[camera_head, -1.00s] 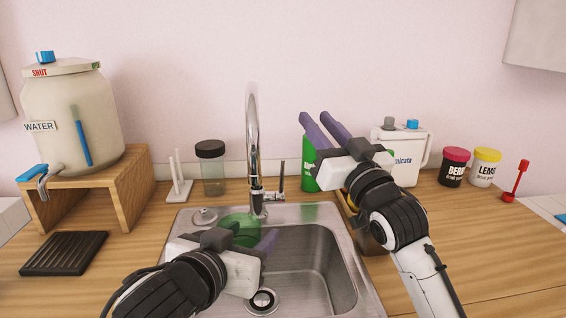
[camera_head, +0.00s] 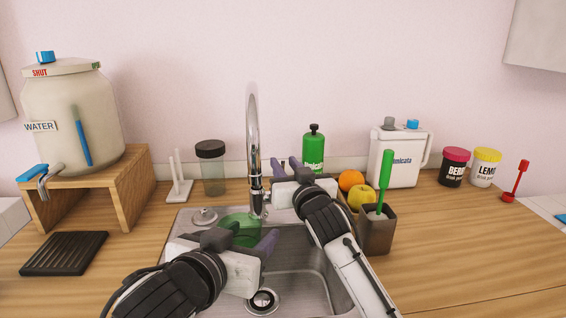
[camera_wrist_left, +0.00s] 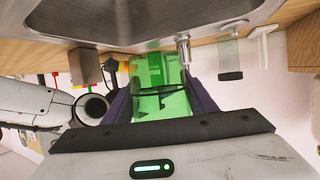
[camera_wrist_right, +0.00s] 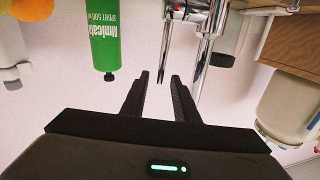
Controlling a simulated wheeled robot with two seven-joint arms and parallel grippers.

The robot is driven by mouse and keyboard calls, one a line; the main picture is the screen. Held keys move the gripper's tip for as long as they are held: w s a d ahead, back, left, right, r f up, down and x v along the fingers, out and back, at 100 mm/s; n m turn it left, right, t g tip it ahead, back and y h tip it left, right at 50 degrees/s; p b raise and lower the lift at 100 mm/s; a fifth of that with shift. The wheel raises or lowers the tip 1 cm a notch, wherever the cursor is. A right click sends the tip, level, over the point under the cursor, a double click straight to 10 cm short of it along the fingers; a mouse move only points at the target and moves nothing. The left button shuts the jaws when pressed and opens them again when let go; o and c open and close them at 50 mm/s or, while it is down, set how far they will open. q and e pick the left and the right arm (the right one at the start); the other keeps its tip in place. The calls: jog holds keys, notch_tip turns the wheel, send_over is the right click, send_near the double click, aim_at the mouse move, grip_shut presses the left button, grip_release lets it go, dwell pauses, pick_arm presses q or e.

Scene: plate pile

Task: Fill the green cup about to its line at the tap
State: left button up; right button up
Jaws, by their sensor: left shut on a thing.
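The translucent green cup (camera_head: 240,226) is in the sink under the tap's spout, partly hidden by my left gripper. My left gripper (camera_head: 236,238) is shut around it, and the left wrist view shows the cup (camera_wrist_left: 158,75) between the two fingers, with a dark line across it. I cannot tell any water level. The chrome tap (camera_head: 253,135) stands behind the sink, and no stream is visible. My right gripper (camera_head: 287,164) is beside the tap's right side, empty, its fingers a little apart. In the right wrist view the tap lever (camera_wrist_right: 172,45) lies just beyond the fingertips, apparently untouched.
A green bottle (camera_head: 314,152), fruit (camera_head: 361,197) and a dark holder with a green-handled tool (camera_head: 377,228) stand right of the sink. A white jug (camera_head: 396,155) is behind. A lidded jar (camera_head: 211,168) and water dispenser (camera_head: 75,115) stand left.

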jog(key=shift+w+a, duration=0.2)
jog(key=shift+w, duration=0.9)
grip_shut()
dwell(0.8)
